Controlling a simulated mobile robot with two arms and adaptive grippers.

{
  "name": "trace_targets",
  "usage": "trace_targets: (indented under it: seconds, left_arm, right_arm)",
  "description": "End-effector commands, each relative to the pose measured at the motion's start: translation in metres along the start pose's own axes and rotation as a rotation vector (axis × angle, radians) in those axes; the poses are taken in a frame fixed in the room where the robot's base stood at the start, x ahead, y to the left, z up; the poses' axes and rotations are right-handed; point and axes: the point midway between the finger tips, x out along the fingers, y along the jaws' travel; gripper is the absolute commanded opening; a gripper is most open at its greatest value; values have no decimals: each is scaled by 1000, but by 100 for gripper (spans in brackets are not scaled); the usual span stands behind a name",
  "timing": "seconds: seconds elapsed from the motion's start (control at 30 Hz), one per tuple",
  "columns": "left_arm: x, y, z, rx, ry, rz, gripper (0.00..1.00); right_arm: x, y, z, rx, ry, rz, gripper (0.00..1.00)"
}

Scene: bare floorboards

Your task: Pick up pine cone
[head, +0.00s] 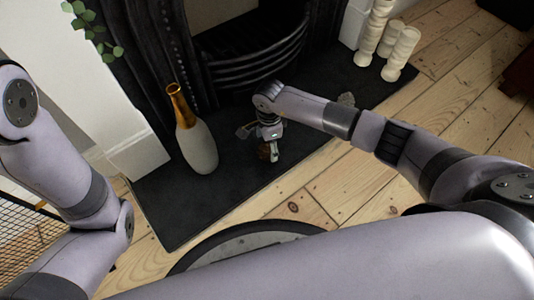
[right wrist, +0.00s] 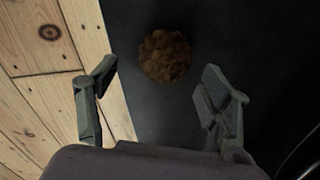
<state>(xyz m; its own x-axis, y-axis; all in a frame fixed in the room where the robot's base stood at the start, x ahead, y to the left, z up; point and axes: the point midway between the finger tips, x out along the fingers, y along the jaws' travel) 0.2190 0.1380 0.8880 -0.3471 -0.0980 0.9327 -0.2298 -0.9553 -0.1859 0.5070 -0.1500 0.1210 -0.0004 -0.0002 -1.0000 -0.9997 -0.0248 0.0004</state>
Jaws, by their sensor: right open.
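A brown, rough pine cone (right wrist: 164,56) lies on the dark hearth slab, near its edge with the floorboards, in the right wrist view. In the head view the pine cone (head: 264,152) shows partly behind my right gripper (head: 270,146). My right gripper (right wrist: 164,95) is open, its two fingers apart on either side of the pine cone's line, with the cone a little beyond the fingertips. Nothing is between the fingers. My left arm comes in at the left of the head view, but its gripper is out of the picture.
A white and gold vase (head: 197,145) stands on the hearth slab (head: 180,210) left of my right gripper. White candles (head: 400,52) stand at the back right. The black fireplace grate (head: 250,60) is behind. Bare floorboards (head: 345,180) lie in front.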

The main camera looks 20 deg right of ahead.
Motion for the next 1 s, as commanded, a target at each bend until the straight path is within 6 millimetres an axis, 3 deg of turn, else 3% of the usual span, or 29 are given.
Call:
trace_targets:
  seconds: [0.27, 0.5, 0.77, 1.0]
  left_arm:
    - [-13, 5, -12, 2, 18, 6, 40]
    - [-39, 10, -20, 2, 17, 6, 40]
    - [-38, 10, -20, 2, 17, 6, 40]
    - [-38, 10, -20, 2, 17, 6, 40]
  right_arm:
    - [23, -3, 2, 2, -1, 1, 72]
    - [52, -6, 4, 2, -2, 1, 72]
    - [52, -6, 4, 2, 0, 0, 72]
    - [52, -6, 4, 2, 0, 0, 58]
